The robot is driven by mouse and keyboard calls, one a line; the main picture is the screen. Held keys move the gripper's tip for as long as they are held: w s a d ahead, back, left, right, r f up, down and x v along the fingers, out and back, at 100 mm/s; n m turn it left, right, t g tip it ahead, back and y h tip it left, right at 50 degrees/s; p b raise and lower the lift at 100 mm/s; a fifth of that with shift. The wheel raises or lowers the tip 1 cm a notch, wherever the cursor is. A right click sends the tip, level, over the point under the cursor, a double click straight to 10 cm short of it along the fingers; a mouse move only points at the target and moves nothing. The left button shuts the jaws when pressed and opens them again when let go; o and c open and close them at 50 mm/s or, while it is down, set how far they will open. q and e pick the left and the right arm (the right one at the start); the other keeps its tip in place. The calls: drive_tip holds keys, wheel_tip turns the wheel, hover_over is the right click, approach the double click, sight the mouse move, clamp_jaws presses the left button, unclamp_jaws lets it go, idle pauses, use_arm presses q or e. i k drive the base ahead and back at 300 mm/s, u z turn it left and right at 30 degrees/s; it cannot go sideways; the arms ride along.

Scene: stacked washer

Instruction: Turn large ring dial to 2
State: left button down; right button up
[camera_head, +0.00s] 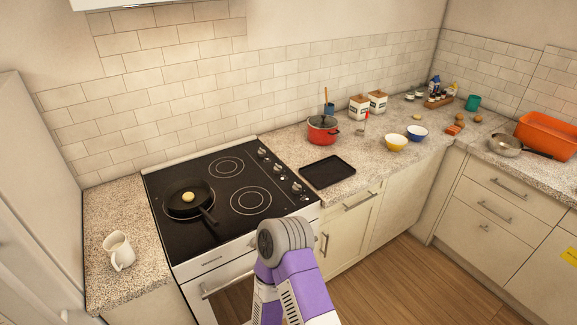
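The black cooktop (207,229) has a column of several silver dials (281,169) along its right edge. Their markings are too small to read, so I cannot tell which dial is for the large ring or where it points. Ringed burners (251,200) show on the glass. A black frying pan (204,209) with a pale yellow round thing (188,197) in it covers the front left burner. My purple and white arm rises from the bottom centre, its grey joint in front of the cooktop's front right corner. Neither gripper is visible.
A black tray (327,171) and red pot (322,130) stand on the counter right of the cooktop. Yellow (396,143) and blue (417,133) bowls stand further right. The oven door is below the cooktop.

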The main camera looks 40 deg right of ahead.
sight(278, 169)
drive_tip(key=z, duration=1.75)
drive_tip(key=i, duration=0.2)
drive_tip(key=z, duration=1.45)
drive_tip(key=i, duration=2.15)
drive_tip(key=u, duration=3.95)
